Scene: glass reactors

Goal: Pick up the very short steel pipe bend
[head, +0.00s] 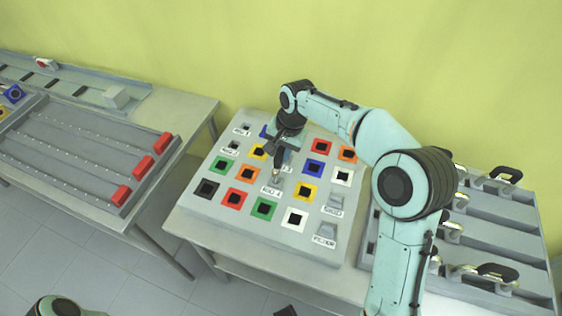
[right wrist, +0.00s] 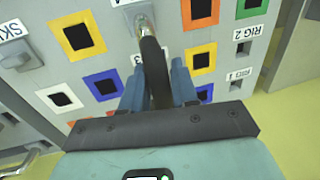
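A short steel pipe bend with a black sleeve (right wrist: 152,58) shows in the right wrist view, its steel end (right wrist: 143,22) at a small grey socket on the board. In the head view the bend (head: 277,172) stands near the middle of the board, by a RIG label. My right gripper (head: 282,153) is over it, pointing down. I cannot tell whether the steel end touches the socket. My left gripper is not in view.
The grey board (head: 207,208) carries several coloured square frames with black holes. A grey rack (head: 520,225) at right holds several bends with black grips, partly behind my right arm. A left table holds a grey tray with red blocks (head: 143,167). A gap separates the tables.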

